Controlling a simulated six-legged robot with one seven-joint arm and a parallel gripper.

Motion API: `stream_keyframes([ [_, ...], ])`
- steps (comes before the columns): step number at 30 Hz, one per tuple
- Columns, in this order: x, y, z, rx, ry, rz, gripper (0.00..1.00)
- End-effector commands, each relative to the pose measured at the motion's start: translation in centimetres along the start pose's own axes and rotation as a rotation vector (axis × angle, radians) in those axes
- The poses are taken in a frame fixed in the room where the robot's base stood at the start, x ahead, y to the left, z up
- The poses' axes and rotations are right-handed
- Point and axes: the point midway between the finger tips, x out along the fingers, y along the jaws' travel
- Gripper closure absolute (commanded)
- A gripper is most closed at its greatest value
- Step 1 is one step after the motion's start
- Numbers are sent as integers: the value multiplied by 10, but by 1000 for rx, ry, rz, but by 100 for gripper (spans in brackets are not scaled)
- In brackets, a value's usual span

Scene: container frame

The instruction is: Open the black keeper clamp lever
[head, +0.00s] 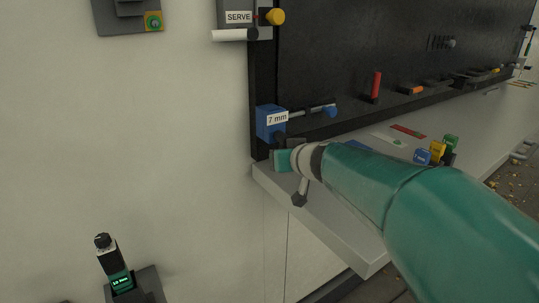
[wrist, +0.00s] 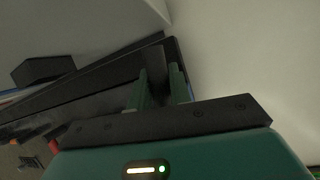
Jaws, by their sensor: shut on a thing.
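My gripper (head: 284,160) is at the near left end of the shelf, just below the blue block labelled "7 mm" (head: 271,122). In the wrist view its two green fingers (wrist: 160,76) stand close on either side of a dark upright piece (wrist: 155,60), which looks like the black keeper clamp lever. The gripper is shut on it. In the head view a small black part (head: 280,138) shows under the block, just above my fingers. My gripper and wrist hide most of the clamp, so the lever's angle cannot be told.
A light grey shelf (head: 318,227) runs below the black board (head: 345,60). A rod with a blue knob (head: 330,111) sticks out beside the block. Blue, yellow and green pieces (head: 437,150) stand farther along the shelf. A handheld device (head: 115,268) is at lower left.

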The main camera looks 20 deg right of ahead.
Motion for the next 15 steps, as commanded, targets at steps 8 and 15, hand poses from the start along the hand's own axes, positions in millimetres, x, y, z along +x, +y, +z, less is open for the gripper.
stream_keyframes([
  [8, 0, 6, -1, -100, 22, 43, 100],
  [15, 0, 7, -1, -127, 29, 55, 100],
])
